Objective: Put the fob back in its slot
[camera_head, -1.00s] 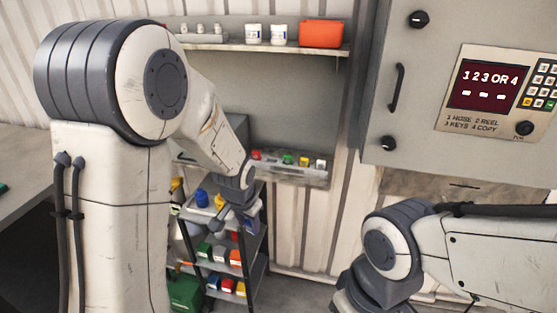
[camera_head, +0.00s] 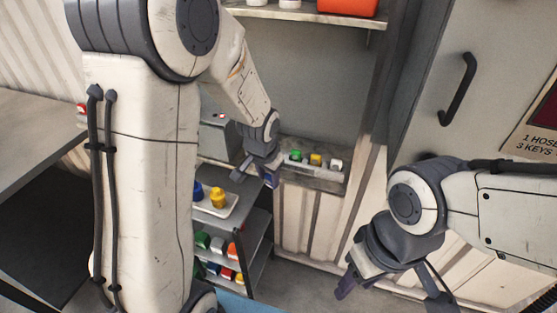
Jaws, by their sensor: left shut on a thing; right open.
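My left gripper (camera_head: 255,174) is in front of the left end of a grey ledge rack (camera_head: 325,175) on the back wall. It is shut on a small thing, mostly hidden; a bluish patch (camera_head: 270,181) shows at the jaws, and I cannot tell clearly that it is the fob. A green piece (camera_head: 296,156), a yellow piece (camera_head: 316,159) and a white piece (camera_head: 336,164) stand in a row on the rack. The rack's left end is hidden behind my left wrist. My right gripper (camera_head: 393,287) is open and empty at the lower right, apart from the rack.
A shelf cart below holds a white tray (camera_head: 228,209) with a blue and a yellow item, and several coloured boxes lower down. A grey cabinet with a handle (camera_head: 457,90) stands at the right. An upper shelf (camera_head: 300,14) carries an orange-red bin (camera_head: 347,5). A table (camera_head: 35,130) is at the left.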

